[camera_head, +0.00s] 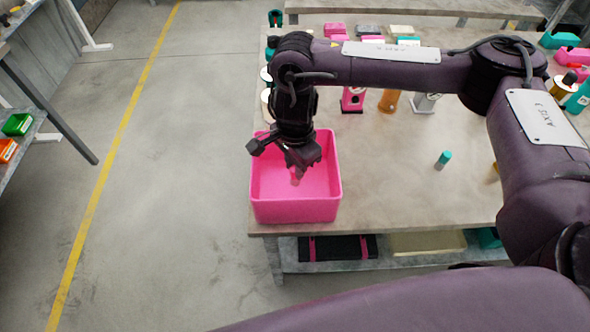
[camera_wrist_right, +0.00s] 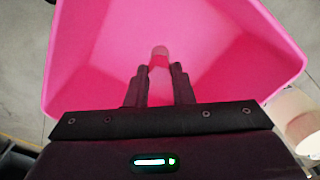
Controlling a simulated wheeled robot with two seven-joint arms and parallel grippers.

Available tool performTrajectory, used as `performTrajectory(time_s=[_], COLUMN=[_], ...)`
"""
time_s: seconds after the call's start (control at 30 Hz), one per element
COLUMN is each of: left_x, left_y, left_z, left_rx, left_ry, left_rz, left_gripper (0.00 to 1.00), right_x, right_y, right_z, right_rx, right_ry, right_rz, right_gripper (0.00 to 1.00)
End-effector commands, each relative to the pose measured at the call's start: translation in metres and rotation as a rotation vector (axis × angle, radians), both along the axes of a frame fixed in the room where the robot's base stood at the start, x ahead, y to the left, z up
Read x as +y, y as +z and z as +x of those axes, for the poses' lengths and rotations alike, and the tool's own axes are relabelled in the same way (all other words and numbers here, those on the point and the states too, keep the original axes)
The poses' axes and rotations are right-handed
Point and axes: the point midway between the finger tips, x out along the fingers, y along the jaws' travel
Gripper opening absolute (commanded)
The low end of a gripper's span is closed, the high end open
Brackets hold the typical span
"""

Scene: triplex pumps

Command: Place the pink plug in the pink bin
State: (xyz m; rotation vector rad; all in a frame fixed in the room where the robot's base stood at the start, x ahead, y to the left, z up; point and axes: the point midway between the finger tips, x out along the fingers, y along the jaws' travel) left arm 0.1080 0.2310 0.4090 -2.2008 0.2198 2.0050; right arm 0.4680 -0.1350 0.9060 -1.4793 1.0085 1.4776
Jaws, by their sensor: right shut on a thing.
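The pink bin (camera_head: 296,210) stands at the near left corner of the table, open at the top. It fills most of the right wrist view (camera_wrist_right: 230,65). My right gripper (camera_head: 297,172) points down over the bin's opening. It is shut on the pink plug (camera_head: 296,177), which is small and partly hidden by the fingers. In the right wrist view the plug (camera_wrist_right: 159,57) shows between the fingertips (camera_wrist_right: 158,72), against the bin's pink inside. I cannot tell how far the plug is above the bin's floor. My left gripper is not in view.
A small teal-topped plug (camera_head: 443,159) stands on the table (camera_head: 395,185) right of the bin. Pumps and coloured parts, including an orange cylinder (camera_head: 389,101), stand farther back. The floor left of the table is clear.

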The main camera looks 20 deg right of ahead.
Motion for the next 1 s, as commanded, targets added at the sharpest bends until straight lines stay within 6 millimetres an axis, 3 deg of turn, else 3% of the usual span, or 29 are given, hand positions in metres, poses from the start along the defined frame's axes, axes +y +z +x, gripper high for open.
performTrajectory(time_s=[0.13, 0.57, 0.6, 0.73, 1.0], left_x=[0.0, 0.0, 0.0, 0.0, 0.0], left_y=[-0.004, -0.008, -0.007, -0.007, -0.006], left_z=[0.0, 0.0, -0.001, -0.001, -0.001], left_rx=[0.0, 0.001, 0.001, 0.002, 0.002], left_ry=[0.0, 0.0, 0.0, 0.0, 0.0], left_rz=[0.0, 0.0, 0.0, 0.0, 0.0], left_gripper=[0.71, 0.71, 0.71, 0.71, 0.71], right_x=[0.0, 0.0, 0.0, 0.0, 0.0], right_y=[-0.021, -0.028, -0.027, -0.027, -0.026], right_z=[-0.001, 0.0, 0.0, 0.0, 0.0], right_rx=[0.003, 0.0, 0.0, 0.0, 0.0], right_ry=[-0.001, 0.0, 0.0, 0.0, 0.0], right_rz=[0.001, 0.0, 0.0, 0.0, 0.0], right_gripper=[0.0, 0.0, 0.25, 0.42, 0.43])
